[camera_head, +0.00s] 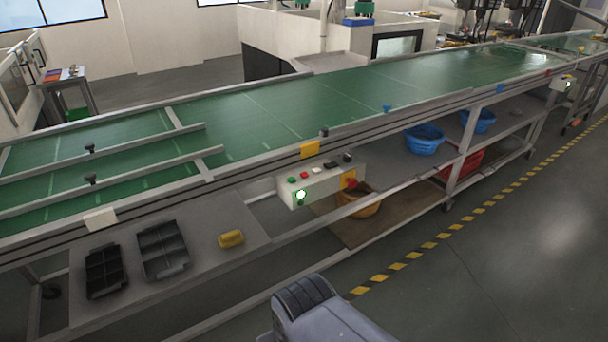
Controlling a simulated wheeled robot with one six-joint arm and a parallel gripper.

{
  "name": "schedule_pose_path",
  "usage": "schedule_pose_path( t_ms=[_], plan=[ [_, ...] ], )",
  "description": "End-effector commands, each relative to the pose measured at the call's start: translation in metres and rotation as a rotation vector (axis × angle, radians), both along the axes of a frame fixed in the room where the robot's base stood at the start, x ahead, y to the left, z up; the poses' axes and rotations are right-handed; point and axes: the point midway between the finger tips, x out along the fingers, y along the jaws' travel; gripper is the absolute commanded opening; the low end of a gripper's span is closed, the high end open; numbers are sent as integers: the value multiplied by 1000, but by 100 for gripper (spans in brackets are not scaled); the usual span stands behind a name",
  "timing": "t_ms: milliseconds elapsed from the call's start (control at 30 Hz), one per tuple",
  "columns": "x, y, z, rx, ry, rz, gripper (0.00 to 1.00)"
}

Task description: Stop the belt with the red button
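The green conveyor belt (330,100) runs across the view from lower left to upper right; one frame does not show whether it moves. A pale control box (325,189) hangs on the belt's near side. On its sloped top sit a green button, a small red button (304,175), a white one and dark knobs. Its front has a lit green lamp or button (301,195) and a larger red button (351,183) on a yellow plate. A grey-blue part of my arm shows at the bottom, below the box and apart from it. My gripper's fingers are not seen.
On the shelf below the belt are two dark trays (162,249) and a yellow object (231,239). An orange basket (360,205) stands under the box, with blue baskets (424,140) and a red crate farther right. The floor beyond the yellow-black line is clear.

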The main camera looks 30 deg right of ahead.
Motion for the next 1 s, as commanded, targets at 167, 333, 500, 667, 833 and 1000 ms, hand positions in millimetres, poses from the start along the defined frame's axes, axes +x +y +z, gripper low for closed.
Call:
schedule_pose_path(
  t_ms=[167, 333, 500, 667, 833, 1000],
  plan=[
    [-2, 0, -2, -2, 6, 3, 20],
    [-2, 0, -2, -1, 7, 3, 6],
    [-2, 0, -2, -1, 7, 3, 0],
    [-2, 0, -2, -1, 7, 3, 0],
    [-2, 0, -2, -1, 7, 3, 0],
    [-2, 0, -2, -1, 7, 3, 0]
  ],
)
